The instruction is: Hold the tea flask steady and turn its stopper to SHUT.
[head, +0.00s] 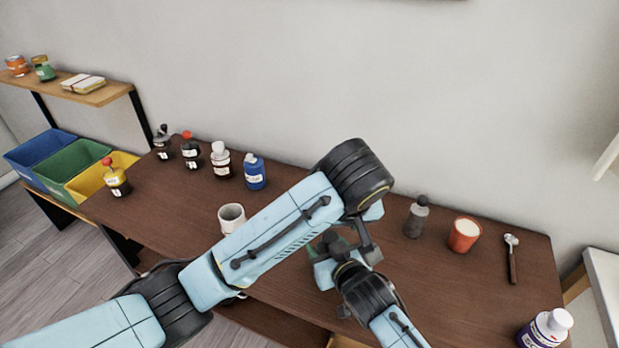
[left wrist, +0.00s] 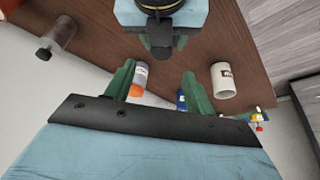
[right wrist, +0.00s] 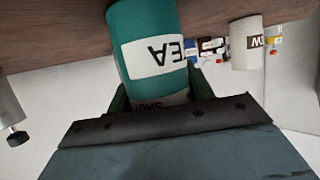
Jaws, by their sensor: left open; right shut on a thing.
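The tea flask (right wrist: 148,30) is a green-teal cylinder in the right wrist view. Its white TEA label reads upside down, with part of a SHUT marking below it. My right gripper (right wrist: 158,88) is shut around the flask, which stands at the table. The stopper is hidden behind the gripper in that view. My left gripper (left wrist: 160,75) is open, with nothing seen held between its green fingers. A white piece with an orange end (left wrist: 136,90) shows behind one finger; I cannot tell what it is. In the head view my left arm hides the flask.
A white mug (head: 231,216) stands left of my arms. A grey bottle (head: 417,217), an orange cup (head: 465,234) and a metal-headed tool (head: 511,260) are at the right. Several bottles, including a blue one (head: 254,172), stand at the back left. A white-capped jar (head: 546,327) is at lower right.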

